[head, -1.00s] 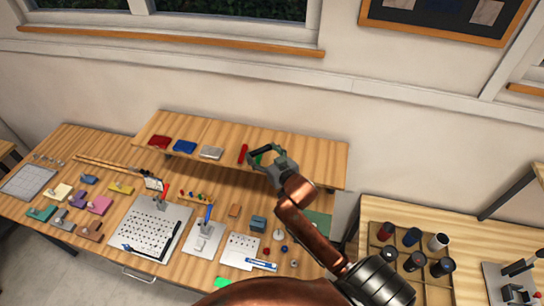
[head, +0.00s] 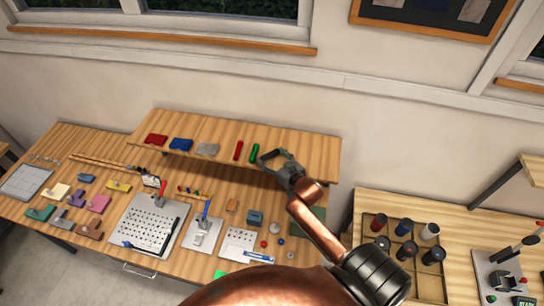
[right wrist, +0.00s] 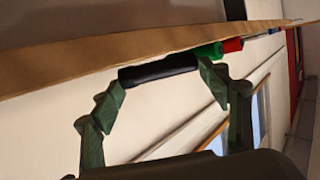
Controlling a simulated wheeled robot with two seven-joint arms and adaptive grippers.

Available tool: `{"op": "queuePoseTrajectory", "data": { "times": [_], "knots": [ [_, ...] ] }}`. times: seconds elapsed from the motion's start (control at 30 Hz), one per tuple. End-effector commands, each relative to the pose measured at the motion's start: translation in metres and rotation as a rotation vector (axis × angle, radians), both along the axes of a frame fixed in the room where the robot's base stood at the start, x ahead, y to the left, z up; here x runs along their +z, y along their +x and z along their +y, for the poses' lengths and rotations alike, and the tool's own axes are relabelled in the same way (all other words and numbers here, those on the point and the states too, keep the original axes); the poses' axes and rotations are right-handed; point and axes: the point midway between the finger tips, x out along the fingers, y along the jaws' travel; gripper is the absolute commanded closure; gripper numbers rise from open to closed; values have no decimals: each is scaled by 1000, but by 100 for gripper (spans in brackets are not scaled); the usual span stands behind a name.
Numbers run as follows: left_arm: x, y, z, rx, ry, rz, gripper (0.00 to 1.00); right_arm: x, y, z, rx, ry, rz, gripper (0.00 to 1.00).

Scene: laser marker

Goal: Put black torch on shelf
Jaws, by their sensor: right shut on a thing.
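The black torch (right wrist: 158,70) lies crosswise between the fingertips of my right gripper (right wrist: 160,78) in the right wrist view. In the head view my right gripper (head: 274,156) is at the raised wooden shelf (head: 320,155), just right of the green torch (head: 254,153). The gripper is shut on the black torch, which looks small and dark there. The torch is close to the shelf surface; I cannot tell whether it touches. My left gripper is not in view.
A red torch (head: 238,150) lies left of the green one on the shelf. The shelf's right end is clear. A tray with several cylinders (head: 404,229) stands at the right.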

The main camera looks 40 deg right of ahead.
Motion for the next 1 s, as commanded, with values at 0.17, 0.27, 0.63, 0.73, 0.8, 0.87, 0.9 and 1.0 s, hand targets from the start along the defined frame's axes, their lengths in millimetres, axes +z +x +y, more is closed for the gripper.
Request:
{"op": "queuePoseTrajectory", "data": {
  "times": [0.17,0.27,0.63,0.73,0.8,0.87,0.9,1.0],
  "knots": [
    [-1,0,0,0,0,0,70,-2,0,0,0,0,0,56],
    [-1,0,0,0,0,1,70,-2,0,0,0,0,1,26],
    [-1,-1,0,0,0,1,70,-2,0,0,0,0,1,14],
    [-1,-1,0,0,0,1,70,-1,0,0,0,0,0,14],
    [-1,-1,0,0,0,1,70,1,-2,0,0,-1,1,14],
    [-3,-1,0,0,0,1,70,1,-8,1,-1,-1,1,14],
    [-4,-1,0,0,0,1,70,2,-14,1,-1,-1,2,14],
    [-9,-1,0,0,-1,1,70,6,-31,3,0,-1,1,14]
  ]
}}
